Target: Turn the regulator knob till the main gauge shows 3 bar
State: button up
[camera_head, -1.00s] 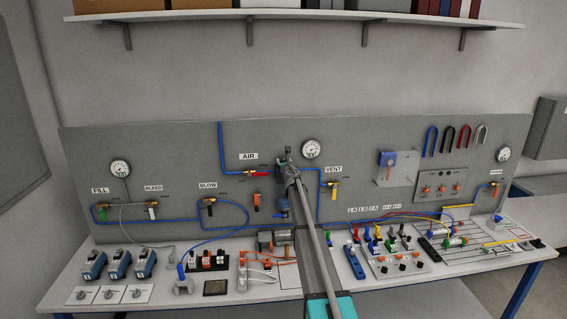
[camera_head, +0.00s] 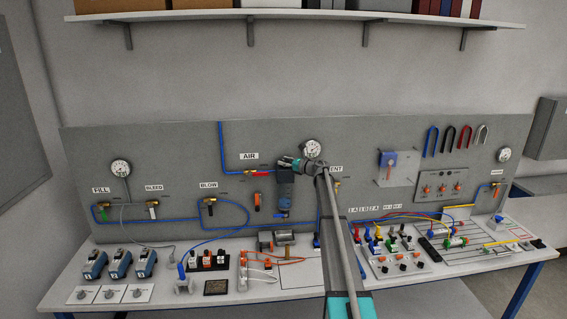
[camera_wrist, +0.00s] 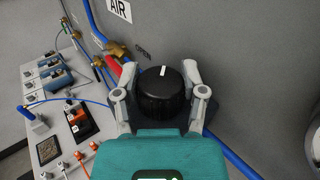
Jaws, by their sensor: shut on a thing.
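The regulator (camera_head: 284,187) hangs on the grey panel to the right of the AIR label, with a blue lower part. Its round black knob (camera_wrist: 162,92) fills the middle of the wrist view, and a white mark on it points towards the top. My gripper (camera_wrist: 161,74) is shut on the knob, one finger on each side. In the head view my gripper (camera_head: 297,162) reaches the regulator's top from the right and hides the knob. A round gauge (camera_head: 311,148) right above, probably the main gauge, is partly covered by my arm; its needle is too small to read.
A red-handled AIR valve (camera_head: 258,172) sits left of the regulator on the blue pipe. The VENT valve and label are partly hidden by my arm. Another gauge (camera_head: 121,168) is at the far left. The bench (camera_head: 230,290) below carries several devices and hoses.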

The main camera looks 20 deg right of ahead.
jog(key=n+g+y, duration=0.2)
jog(key=g+y, duration=0.1)
jog(key=n+g+y, duration=0.1)
jog(key=n, duration=0.1)
jog(key=shift+w+d, duration=0.15)
jog(key=shift+w, duration=0.1)
jog(key=shift+s+n+g+y, duration=0.1)
jog(key=shift+n+g+y, duration=1.1)
jog(key=shift+g, duration=0.7)
jog(key=shift+s, duration=0.1)
jog(key=o, duration=1.1)
jog(key=shift+o, duration=0.2)
